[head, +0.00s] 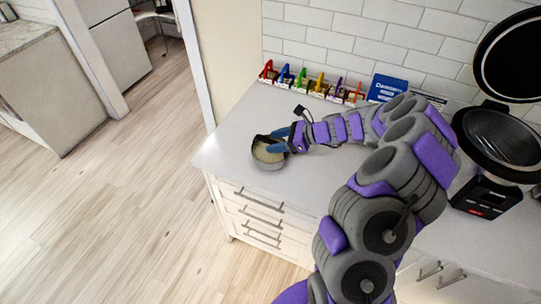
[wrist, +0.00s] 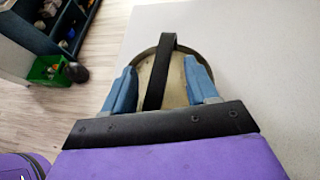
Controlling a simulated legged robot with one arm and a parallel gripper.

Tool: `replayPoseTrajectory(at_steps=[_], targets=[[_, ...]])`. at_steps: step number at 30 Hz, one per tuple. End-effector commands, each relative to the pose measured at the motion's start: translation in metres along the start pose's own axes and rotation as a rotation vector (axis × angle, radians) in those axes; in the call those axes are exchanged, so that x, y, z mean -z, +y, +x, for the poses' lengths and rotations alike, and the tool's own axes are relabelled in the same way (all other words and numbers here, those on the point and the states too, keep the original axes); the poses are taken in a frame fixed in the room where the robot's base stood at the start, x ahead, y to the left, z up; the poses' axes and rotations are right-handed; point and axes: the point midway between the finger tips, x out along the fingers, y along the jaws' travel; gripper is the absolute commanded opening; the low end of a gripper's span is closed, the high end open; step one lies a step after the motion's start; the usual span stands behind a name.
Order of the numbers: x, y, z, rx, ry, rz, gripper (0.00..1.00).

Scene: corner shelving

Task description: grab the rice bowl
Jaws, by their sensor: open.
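In the wrist view the bowl (wrist: 178,88) lies between the two spread fingers of my gripper (wrist: 160,66). I cannot tell whether the fingers touch the bowl.
The counter (head: 225,150) is clear around the bowl, and its left edge is close by. Several small coloured items (head: 315,85) line the tiled wall, with a blue box (head: 386,88) beside them. A black appliance with a raised lid (head: 495,145) stands at the right.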

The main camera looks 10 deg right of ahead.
Motion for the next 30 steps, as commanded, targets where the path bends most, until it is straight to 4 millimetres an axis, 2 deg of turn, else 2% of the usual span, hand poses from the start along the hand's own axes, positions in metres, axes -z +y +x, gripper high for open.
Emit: replayPoseTrajectory(at_steps=[8, 25, 30], targets=[[0.0000, -0.0004, 0.0015, 0.001, 0.001, 0.000, 0.56], [0.0005, -0.0005, 0.0017, 0.001, 0.002, 0.001, 0.01], [0.0007, -0.0006, 0.0018, 0.001, 0.002, 0.001, 0.00]])
